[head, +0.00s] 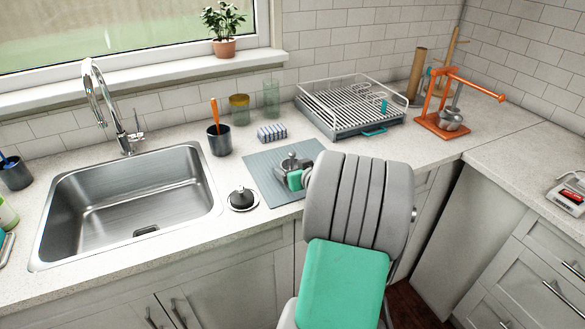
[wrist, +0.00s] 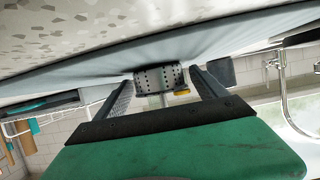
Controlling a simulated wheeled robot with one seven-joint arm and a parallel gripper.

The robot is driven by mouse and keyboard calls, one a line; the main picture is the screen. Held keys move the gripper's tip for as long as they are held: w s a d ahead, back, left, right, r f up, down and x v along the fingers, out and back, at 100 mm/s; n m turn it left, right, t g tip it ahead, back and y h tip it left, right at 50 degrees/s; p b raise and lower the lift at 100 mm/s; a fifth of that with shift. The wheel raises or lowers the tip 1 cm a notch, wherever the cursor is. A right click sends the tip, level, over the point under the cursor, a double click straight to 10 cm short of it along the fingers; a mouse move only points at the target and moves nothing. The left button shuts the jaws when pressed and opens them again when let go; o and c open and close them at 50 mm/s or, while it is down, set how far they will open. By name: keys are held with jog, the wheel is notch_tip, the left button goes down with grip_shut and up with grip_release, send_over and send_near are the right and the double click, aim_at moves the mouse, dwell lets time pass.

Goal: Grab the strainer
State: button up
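The strainer (wrist: 158,78) is a small metal cylinder with rows of holes, seen in the wrist view between the far ends of my gripper's two dark fingers (wrist: 162,80). The fingers are open, with a gap visible on each side of it. The wrist picture is upside down, with the counter at the top.
The sink (head: 130,205) and faucet lie left. A dish rack (head: 350,104) and orange press (head: 455,100) stand right.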

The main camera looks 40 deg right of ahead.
jog(key=c, duration=1.3)
jog(key=shift+r, duration=0.1)
